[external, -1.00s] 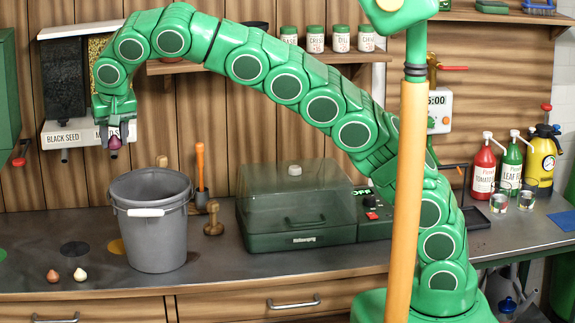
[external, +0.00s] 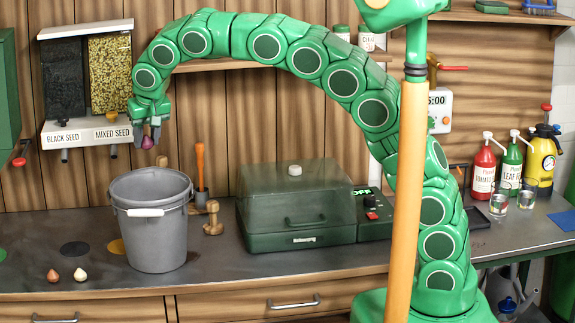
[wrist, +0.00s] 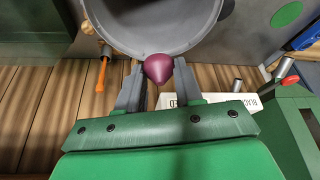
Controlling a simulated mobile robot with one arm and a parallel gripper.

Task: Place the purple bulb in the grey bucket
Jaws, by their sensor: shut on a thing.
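The purple bulb (external: 148,142) is held between the fingers of my gripper (external: 151,135), which is shut on it. In the wrist view the purple bulb (wrist: 158,68) sits between the two grey fingertips of my gripper (wrist: 158,76). The grey bucket (external: 153,236) stands upright on the counter, its white handle grip at the front. The bulb is above the bucket's rim, near the middle of its opening as seen in the external view. The bucket (wrist: 205,40) also shows beyond the bulb in the wrist view. The bucket's bottom is hidden in the external view.
Seed dispensers (external: 87,133) hang on the wall behind and left of the bucket. Two small bulbs (external: 67,274) lie on the counter at the left front. A wooden pole (external: 407,200) blocks part of the view.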

